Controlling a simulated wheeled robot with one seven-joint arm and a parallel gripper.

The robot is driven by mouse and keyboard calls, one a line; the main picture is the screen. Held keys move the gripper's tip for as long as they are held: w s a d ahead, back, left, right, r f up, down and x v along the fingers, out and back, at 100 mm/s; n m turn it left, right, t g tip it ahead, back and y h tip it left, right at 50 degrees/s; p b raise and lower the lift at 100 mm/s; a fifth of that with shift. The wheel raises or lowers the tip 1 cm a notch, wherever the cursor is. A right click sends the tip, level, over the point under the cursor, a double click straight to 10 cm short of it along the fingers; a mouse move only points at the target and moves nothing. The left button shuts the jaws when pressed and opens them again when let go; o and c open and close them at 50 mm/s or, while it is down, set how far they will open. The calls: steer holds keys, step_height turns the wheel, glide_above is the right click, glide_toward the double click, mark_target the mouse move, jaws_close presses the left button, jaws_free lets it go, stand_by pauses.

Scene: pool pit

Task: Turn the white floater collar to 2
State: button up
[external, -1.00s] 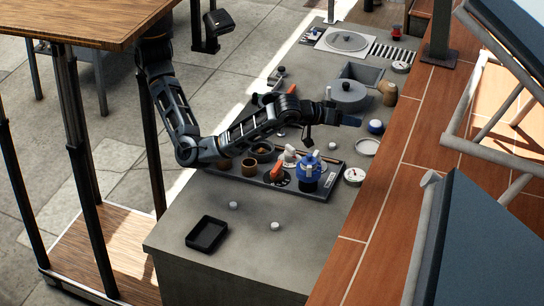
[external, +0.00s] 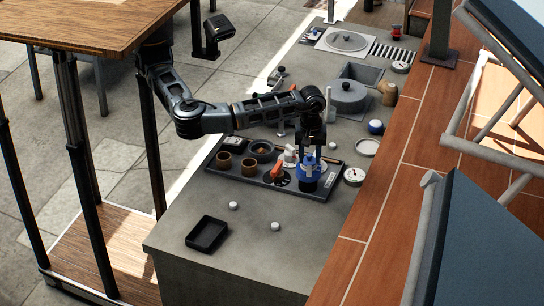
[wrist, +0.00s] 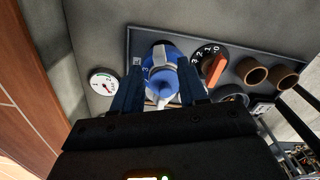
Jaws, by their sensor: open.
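My gripper (external: 310,151) points down just above the floater. In the wrist view my gripper (wrist: 160,70) is open, one finger on each side of the floater; I cannot tell whether they touch it. The collar's setting is unclear.
Beside the floater is a black dial numbered 0 to 3 with an orange knob (wrist: 216,70). Brown cups (external: 236,162) and a white fitting (external: 289,154) are close by. A gauge (external: 354,175) stands right of the tray. The counter's front has two small white knobs and a black tray (external: 207,233).

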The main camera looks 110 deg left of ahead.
mark_target(309, 166)
steer(key=shift+f, duration=2)
steer(key=shift+c, duration=0.2)
jaws_close()
